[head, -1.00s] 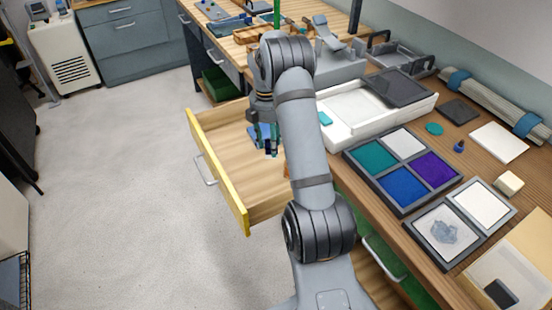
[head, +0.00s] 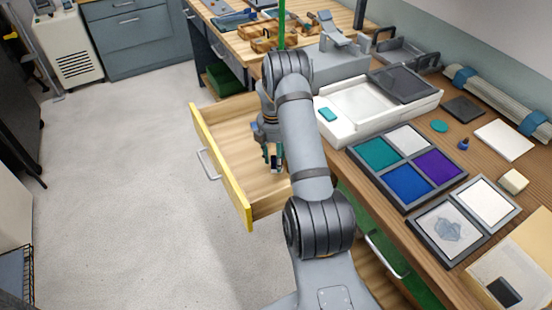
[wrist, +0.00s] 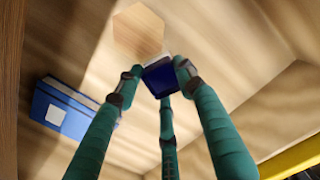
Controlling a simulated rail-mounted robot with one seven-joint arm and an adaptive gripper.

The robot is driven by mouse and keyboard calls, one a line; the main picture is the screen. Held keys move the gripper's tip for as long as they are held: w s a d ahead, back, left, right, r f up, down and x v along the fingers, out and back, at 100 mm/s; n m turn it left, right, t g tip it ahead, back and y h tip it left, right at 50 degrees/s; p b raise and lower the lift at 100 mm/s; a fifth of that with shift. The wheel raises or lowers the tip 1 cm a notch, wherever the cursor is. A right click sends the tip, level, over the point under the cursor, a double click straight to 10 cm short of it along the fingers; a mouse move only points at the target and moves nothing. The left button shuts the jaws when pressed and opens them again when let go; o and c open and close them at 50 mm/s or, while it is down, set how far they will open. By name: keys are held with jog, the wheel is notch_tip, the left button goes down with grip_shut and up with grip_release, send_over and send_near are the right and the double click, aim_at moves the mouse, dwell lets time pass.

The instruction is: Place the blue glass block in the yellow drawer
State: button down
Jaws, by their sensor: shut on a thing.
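The open drawer with a yellow front (head: 222,168) juts out from the workbench; its inside is bare pale wood. My gripper (head: 274,160) is over the drawer, fingers pointing down into it. In the wrist view, my gripper's teal fingers (wrist: 160,82) are shut on the dark blue glass block (wrist: 161,79). The drawer floor lies beyond the block; the gap between them is hard to judge. The drawer's yellow edge (wrist: 303,157) shows at the lower right of the wrist view. In the head view the block is small and mostly hidden by the fingers.
In the wrist view, a blue box with a white label (wrist: 66,108) lies at left, and a pale wooden hexagon (wrist: 138,31) is beyond the block. The benchtop holds a white tray (head: 341,135) and a dark frame of coloured panels (head: 412,200), right of my arm.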

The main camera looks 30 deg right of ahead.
jog(key=shift+f, duration=0.1)
jog(key=c, duration=1.2)
grip_release()
jog(key=shift+o, duration=0.5)
notch_tip(320, 180, up, 12)
jog(key=shift+a+p, duration=0.2)
jog(key=shift+p, duration=0.1)
jog(key=shift+w, duration=0.1)
